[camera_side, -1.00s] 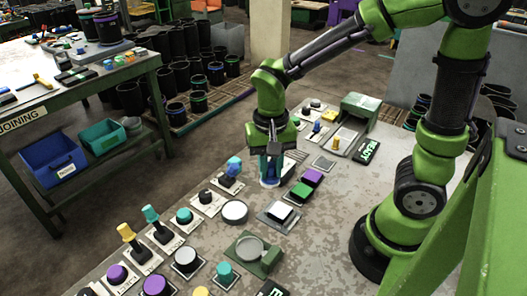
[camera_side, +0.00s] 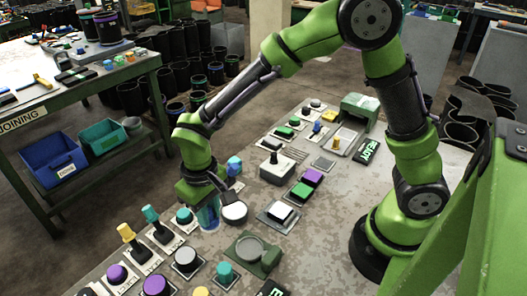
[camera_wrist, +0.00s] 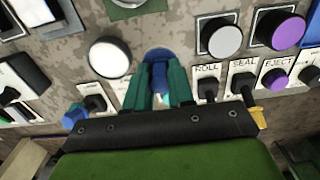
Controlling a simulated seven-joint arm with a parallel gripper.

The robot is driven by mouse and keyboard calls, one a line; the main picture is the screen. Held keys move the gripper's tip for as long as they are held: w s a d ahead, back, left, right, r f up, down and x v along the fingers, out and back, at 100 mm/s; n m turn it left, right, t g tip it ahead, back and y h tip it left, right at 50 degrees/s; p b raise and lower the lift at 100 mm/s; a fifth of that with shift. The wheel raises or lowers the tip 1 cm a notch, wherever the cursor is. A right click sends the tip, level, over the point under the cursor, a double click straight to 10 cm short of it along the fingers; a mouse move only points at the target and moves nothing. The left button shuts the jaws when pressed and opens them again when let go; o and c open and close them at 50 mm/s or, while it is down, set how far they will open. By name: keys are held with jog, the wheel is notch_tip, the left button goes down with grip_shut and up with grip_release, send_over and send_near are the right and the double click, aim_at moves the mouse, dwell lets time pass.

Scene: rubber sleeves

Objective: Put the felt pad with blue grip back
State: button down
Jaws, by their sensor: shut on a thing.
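My gripper (camera_wrist: 158,82) is shut on a blue grip (camera_wrist: 158,76), seen between its two teal fingers in the wrist view. A dark blue rounded edge (camera_wrist: 158,54) shows just past the fingertips. I take this to be the felt pad's grip, but the pad's underside is hidden. In the side view my gripper (camera_side: 208,214) points down low over the bench, between a teal button (camera_side: 184,215) and a white round disc (camera_side: 235,212). The blue in the jaws shows only faintly there. I cannot tell whether the pad touches the bench.
A lever with a blue knob (camera_side: 234,165) stands behind my gripper. Levers with yellow (camera_side: 127,232) and teal (camera_side: 151,215) handles stand to the left. A grey round plate on a green base (camera_side: 250,248) lies in front right. The bench's right part is mostly bare.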

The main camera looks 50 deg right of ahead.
jog(key=shift+f, duration=2)
jog(key=shift+f, duration=0.1)
jog(key=c, duration=1)
grip_release()
notch_tip(320, 180, up, 12)
jog(key=shift+s+d+r+m+t+y, duration=0.35)
jog(key=shift+s+d+r+m+t, duration=0.6)
jog(key=shift+s+d+r, duration=1.3)
jog(key=shift+s+d+r+m+t+y, duration=0.35)
jog(key=shift+s+d+r+t, duration=1)
jog(key=shift+d, duration=1.65)
jog(key=shift+s+d+r+m+t+y, duration=0.3)
jog(key=shift+s+d+r+m+t, duration=0.4)
jog(key=shift+s+d+r+t, duration=1.2)
